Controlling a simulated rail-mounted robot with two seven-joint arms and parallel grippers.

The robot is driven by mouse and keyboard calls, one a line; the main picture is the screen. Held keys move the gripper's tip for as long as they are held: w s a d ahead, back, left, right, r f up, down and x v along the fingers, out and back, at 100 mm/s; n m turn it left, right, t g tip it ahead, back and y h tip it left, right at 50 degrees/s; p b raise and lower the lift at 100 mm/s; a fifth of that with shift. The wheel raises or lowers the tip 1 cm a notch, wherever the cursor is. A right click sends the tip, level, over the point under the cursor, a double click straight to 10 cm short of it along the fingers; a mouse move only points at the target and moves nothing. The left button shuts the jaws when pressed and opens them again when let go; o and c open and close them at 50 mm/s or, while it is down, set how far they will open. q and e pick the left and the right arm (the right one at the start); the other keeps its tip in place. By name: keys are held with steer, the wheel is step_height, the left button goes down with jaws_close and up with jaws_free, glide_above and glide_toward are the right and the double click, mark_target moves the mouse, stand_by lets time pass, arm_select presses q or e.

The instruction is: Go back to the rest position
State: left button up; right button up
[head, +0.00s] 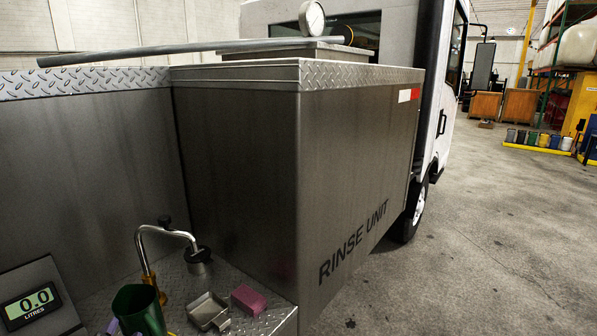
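Neither my left nor my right gripper shows in the head view, and no part of my arms can be made out. The stainless steel rinse unit (235,160) fills the middle of the view, with "RINSE UNIT" lettered on its right side. At its foot, on a tread-plate deck (180,291), a bent spout (150,235) with a dark nozzle stands upright. Below it are a dark green container (138,312), a small open metal tray (207,311) and a pink block (249,299). A purple thing beside the green container is mostly cut off.
A display (33,304) reading 0.0 litres stands at lower left. A grey pipe (160,50) and a round gauge (311,18) are above the unit. The unit sits behind a white truck cab (434,110). The concrete floor (480,250) at right is clear.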

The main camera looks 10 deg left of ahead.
arm_select(q)
steer(key=s+d+f+g+h, duration=0.3)
steer(key=s+d+f, duration=0.2)
steer(key=f, duration=0.4)
steer(key=s+d+f+g+h, duration=0.25)
steer(key=s+d+f, duration=0.3)
steer(key=f, duration=0.35)
steer(key=s+d+f+n+g+h, duration=0.1)
steer(key=s+d+f+g, duration=0.15)
steer(key=s+f, duration=0.5)
steer(key=s+d+f+n+g+h, duration=0.1)
steer(key=s+d+f+n+g, duration=0.15)
steer(key=s+f, duration=0.45)
step_height(320, 180, up, 36)
steer(key=s+p, duration=0.2)
steer(key=p, duration=3.3)
steer(key=shift+r+m, duration=0.15)
steer(key=shift+m, duration=0.3)
steer(key=shift+s, duration=0.1)
